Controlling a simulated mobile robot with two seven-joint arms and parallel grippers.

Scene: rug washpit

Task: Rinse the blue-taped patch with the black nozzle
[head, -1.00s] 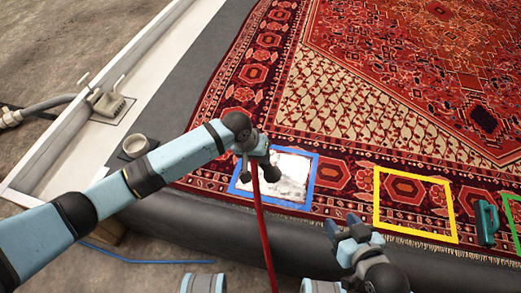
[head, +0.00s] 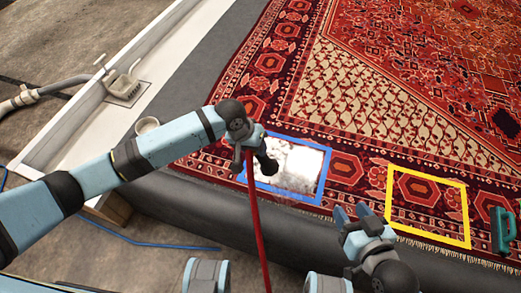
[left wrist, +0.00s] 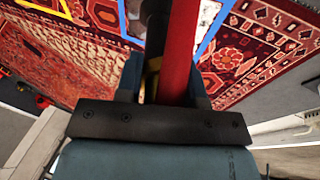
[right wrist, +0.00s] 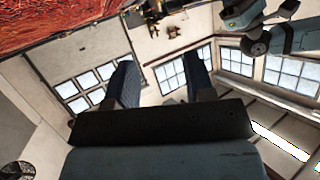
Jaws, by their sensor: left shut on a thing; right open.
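The blue-taped patch (head: 322,183) lies near the rug's front edge in the head view. White foam (head: 300,160) covers most of its inside, and a whitish haze shows over its lower edge. My left gripper (head: 251,152) is shut on the black nozzle (head: 268,165), just above the patch's left side, covering part of it. A red hose (head: 254,215) hangs down from the gripper. The left wrist view shows the dark nozzle (left wrist: 156,30) beside the red hose (left wrist: 181,45) between the fingers. My right gripper (head: 352,214) is open and empty, in front of the rug's edge.
A yellow-taped frame (head: 467,215) lies right of the blue one on the rug. A green tool (head: 501,230) lies beyond it.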

